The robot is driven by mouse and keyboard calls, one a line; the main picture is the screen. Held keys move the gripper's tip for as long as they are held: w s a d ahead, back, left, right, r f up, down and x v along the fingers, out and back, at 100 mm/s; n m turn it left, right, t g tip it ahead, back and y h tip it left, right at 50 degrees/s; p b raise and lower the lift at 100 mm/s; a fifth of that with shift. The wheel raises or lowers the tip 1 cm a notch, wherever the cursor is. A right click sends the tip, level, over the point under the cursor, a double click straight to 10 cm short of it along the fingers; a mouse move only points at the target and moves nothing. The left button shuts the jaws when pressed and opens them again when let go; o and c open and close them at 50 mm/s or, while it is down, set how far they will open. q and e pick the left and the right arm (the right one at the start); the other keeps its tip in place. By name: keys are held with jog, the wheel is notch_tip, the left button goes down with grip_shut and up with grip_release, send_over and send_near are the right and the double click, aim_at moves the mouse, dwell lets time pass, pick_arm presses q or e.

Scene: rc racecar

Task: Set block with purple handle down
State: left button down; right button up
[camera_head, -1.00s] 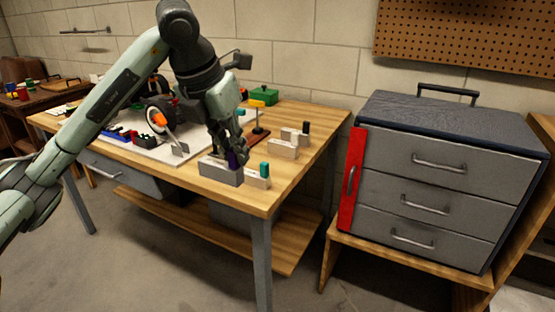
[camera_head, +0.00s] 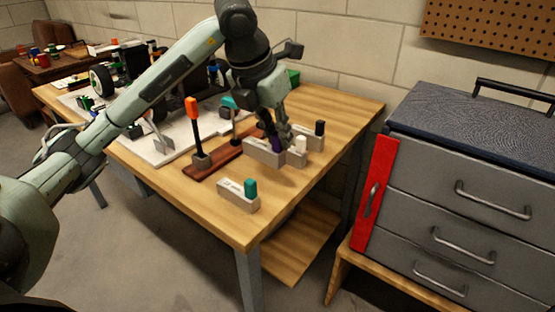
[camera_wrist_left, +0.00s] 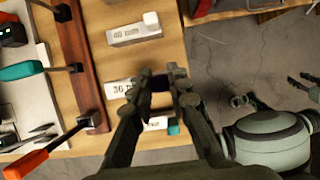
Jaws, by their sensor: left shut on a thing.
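My left gripper (camera_head: 281,138) is shut on the purple handle (camera_head: 277,144) of a grey block (camera_head: 262,154). The fingers hide part of the block.
A block with a black handle (camera_head: 314,143) stands behind. A block with a teal handle (camera_head: 237,196) stands near the front edge. A dark red tool rack (camera_head: 205,168) with upright tools lies to the left. Bare table (camera_head: 345,100) shows at the back right.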

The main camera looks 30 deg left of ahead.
aim_at(275, 148)
pick_arm(q)
jog(key=shift+f, duration=2.65)
pick_arm(e)
jog(key=shift+r, duration=0.35)
pick_arm(q)
jog(key=c, duration=1.9)
grip_release()
jog(key=shift+f, duration=0.1)
jog(key=o, duration=0.4)
jog(key=shift+o, duration=0.2)
pick_arm(e)
jog(key=shift+w+r, duration=0.15)
jog(key=shift+r, duration=0.2)
pick_arm(q)
jog(key=shift+r, duration=0.45)
jog(key=v, duration=1.1)
jog(key=shift+s+p, duration=0.2)
jog(key=shift+p, duration=0.15)
pick_arm(e)
jog(key=f, duration=0.3)
jog(key=shift+s+a, duration=0.1)
jog(key=shift+s, duration=0.1)
